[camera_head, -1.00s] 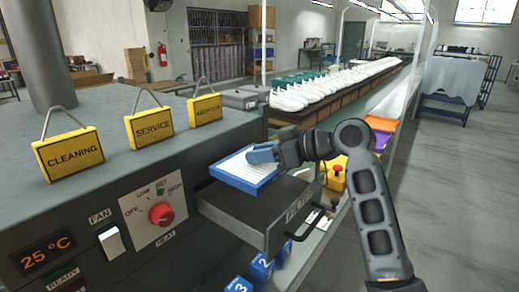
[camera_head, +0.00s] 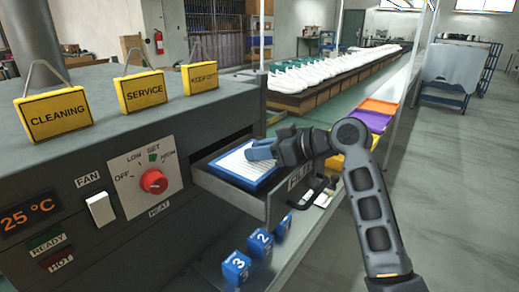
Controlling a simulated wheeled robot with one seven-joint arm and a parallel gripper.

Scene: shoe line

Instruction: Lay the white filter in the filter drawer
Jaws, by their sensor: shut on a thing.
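The white filter (camera_head: 236,165), a white pleated panel in a blue frame, lies low within the open filter drawer (camera_head: 229,194), slightly tilted in the picture. The drawer is grey, pulled out of the machine's front, with a handle at its outer end. My gripper (camera_head: 262,150) reaches in from the right, and its blue fingers are shut on the filter's edge at the right. The fingers cover part of the filter. I cannot tell whether the filter's underside touches the drawer floor.
The machine's control panel (camera_head: 144,180) with a red knob is left of the drawer. Yellow signs (camera_head: 139,90) stand on top. Blue numbered blocks (camera_head: 260,242) sit below the drawer. Orange and purple trays (camera_head: 376,121) are beyond my arm. White shoes (camera_head: 316,75) line the conveyor behind.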

